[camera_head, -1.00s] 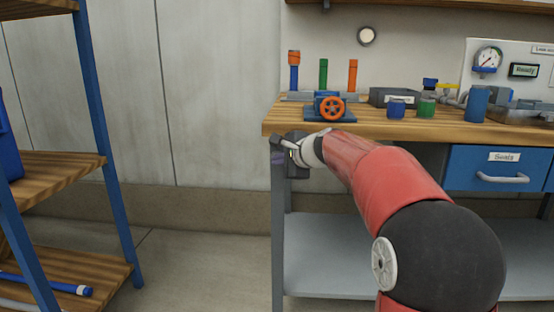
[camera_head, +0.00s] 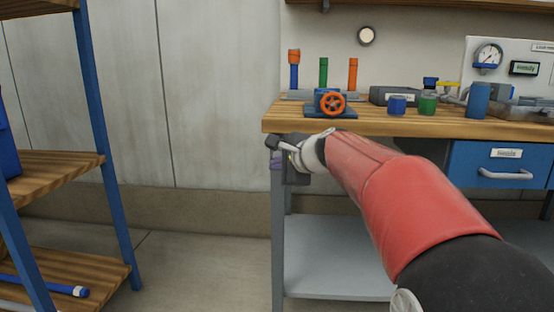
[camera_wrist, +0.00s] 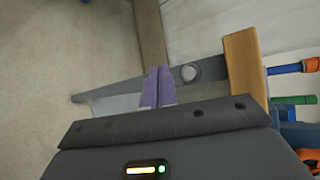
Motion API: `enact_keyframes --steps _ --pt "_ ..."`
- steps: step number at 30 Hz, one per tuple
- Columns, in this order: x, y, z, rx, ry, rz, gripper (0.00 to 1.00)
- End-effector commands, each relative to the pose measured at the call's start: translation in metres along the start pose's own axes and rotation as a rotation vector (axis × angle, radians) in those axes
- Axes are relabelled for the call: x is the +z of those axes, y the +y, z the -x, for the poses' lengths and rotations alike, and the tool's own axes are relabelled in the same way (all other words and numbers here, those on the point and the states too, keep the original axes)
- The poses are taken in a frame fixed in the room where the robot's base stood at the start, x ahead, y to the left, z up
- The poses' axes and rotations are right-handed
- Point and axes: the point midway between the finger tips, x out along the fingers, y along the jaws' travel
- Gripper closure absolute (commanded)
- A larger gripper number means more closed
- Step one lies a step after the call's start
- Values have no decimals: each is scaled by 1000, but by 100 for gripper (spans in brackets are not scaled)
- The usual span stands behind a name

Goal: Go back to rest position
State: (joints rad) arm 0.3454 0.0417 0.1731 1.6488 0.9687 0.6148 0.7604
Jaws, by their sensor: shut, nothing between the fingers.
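My gripper (camera_head: 276,160) is at the left front corner of the workbench (camera_head: 395,118), just below the level of its top. In the wrist view my gripper's two purple fingers (camera_wrist: 157,87) lie side by side, closed, with nothing between them. A grey bench leg (camera_wrist: 115,90) and the wooden top's edge (camera_wrist: 245,65) show beyond the fingers. My red arm reaches in from the lower right of the head view and hides part of the bench's lower shelf.
On the bench stand a blue pump with an orange handwheel (camera_head: 333,104), a grey box (camera_head: 393,96), blue cups and a green jar (camera_head: 428,104). A blue drawer (camera_head: 500,165) is below. A shelf rack (camera_head: 70,165) stands left. The floor between rack and bench is clear.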

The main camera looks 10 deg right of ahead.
Motion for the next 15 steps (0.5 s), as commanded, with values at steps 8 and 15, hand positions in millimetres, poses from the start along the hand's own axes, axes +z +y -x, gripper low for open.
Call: enact_keyframes --steps 8,15 --pt "3 3 4 1 0 0 100" --pt "16 10 16 35 2 80 100"
